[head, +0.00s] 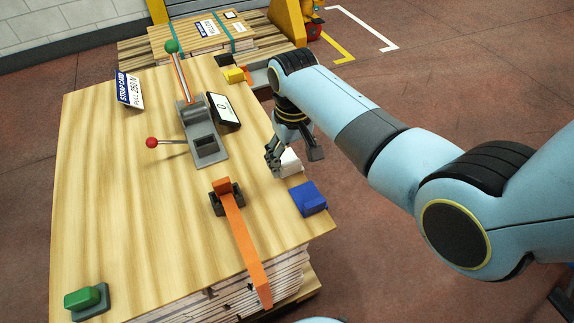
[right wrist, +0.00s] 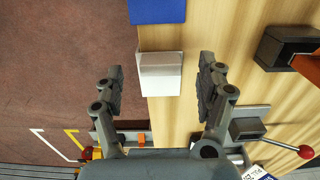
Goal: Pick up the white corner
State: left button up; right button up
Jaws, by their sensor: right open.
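The white corner (head: 290,162) sits at the right edge of the wooden stack top in the head view, partly hidden by a finger. It also shows in the right wrist view (right wrist: 160,80), with a flat top and an upright face. My right gripper (head: 294,157) is open over it. In the right wrist view its two fingers (right wrist: 161,66) are spread to either side of the white corner, with a gap on both sides. I cannot tell how high the fingertips are above it. My left gripper is not in view.
A blue corner (head: 309,199) sits close beside the white one. A yellow corner (head: 235,75) and a green one (head: 82,298) sit farther off. An orange strap (head: 240,235), a grey tensioner with levers (head: 203,140) and a display (head: 223,108) occupy the stack top (head: 110,200).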

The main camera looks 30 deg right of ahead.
aim_at(292, 164)
notch_tip(292, 164, down, 3)
jog(key=shift+w+f+b, duration=0.1)
jog(key=shift+b, duration=0.25)
jog(key=c, duration=1.2)
